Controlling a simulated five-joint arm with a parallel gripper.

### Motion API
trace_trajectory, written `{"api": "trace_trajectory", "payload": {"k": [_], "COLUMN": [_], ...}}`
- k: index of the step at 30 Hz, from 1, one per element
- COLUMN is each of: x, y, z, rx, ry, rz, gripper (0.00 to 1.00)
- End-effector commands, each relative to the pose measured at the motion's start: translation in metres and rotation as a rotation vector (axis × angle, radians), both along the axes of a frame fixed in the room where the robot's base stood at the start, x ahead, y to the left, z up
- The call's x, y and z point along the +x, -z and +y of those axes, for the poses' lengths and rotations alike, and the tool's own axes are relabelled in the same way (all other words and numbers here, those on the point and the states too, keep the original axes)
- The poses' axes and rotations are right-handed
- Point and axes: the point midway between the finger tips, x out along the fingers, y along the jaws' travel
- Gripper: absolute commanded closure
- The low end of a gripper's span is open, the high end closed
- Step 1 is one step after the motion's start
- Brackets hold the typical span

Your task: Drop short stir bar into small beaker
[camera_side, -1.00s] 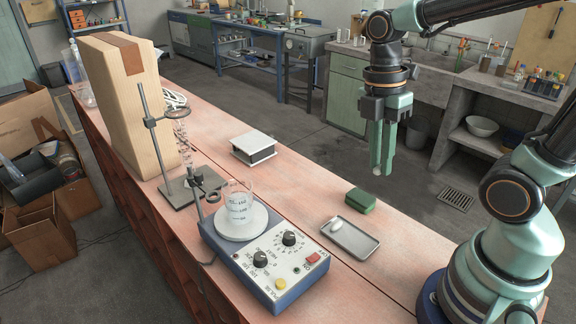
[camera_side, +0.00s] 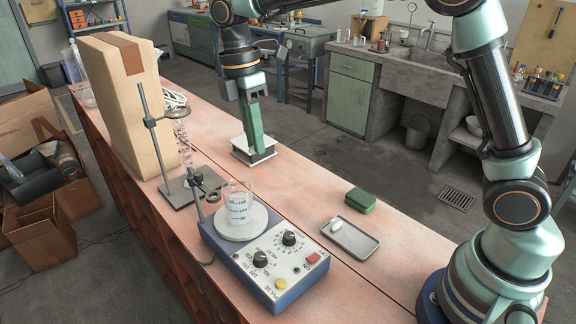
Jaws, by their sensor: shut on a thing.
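My gripper (camera_side: 261,148) points down with its green fingers shut, its tips in front of the white box in the picture, behind the beaker. It is shut on the short stir bar, which I cannot pick out against the white box; a small pale thing showed at the tips a second ago. The small beaker (camera_side: 239,204) is clear glass with dark markings. It stands upright on the round white plate (camera_side: 256,229) of the blue stirrer, left of and nearer than my gripper. Another white stir bar (camera_side: 336,223) lies in the grey metal tray (camera_side: 357,242).
A white box (camera_side: 243,156) sits behind the beaker. A metal stand (camera_side: 152,140) with a clamp and glass coil rises left of the beaker. A green block (camera_side: 360,201) lies behind the tray. A tall wooden block (camera_side: 117,105) stands at the left. The bench between box and tray is clear.

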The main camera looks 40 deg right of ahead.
Motion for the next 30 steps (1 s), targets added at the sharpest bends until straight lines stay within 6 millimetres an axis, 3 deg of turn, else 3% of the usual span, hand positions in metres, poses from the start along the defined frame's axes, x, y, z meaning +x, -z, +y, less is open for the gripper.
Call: {"api": "trace_trajectory", "payload": {"k": [7, 24, 30], "x": [0.014, 0.014, 0.014], "y": [0.008, 0.059, 0.067], "z": [0.022, 0.022, 0.022], "rx": [-0.004, -0.004, -0.004], "ry": [-0.001, 0.000, -0.001], "rz": [-0.002, -0.003, -0.002], "gripper": [1.00, 1.00, 1.00]}}
